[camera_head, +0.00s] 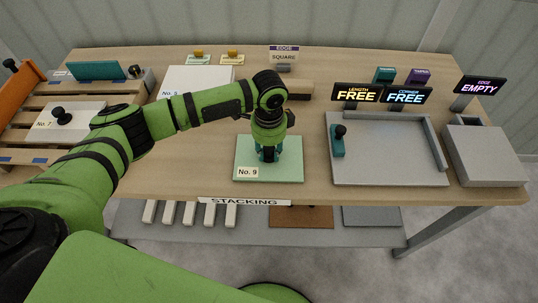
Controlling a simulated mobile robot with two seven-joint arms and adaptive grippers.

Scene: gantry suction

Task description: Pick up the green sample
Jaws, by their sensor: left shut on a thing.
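The green sample (285,171) is a pale green square plate labelled No. 9, near the middle of the table in the head view. It looks flat on or very close to the tabletop; I cannot tell whether there is a gap. My left gripper (267,158) points down over the middle of the plate. It is shut on the green sample, with its fingers at the plate's centre. The grasped part is hidden by the gripper. My right gripper is not in view.
A grey tray (385,176) with a raised edge and a teal block with a black knob (338,146) stands to the right. A grey box (487,158) is at far right. A wooden pallet (30,145) with a No. 7 plate (80,127) is at left. Bare table separates plate and tray.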

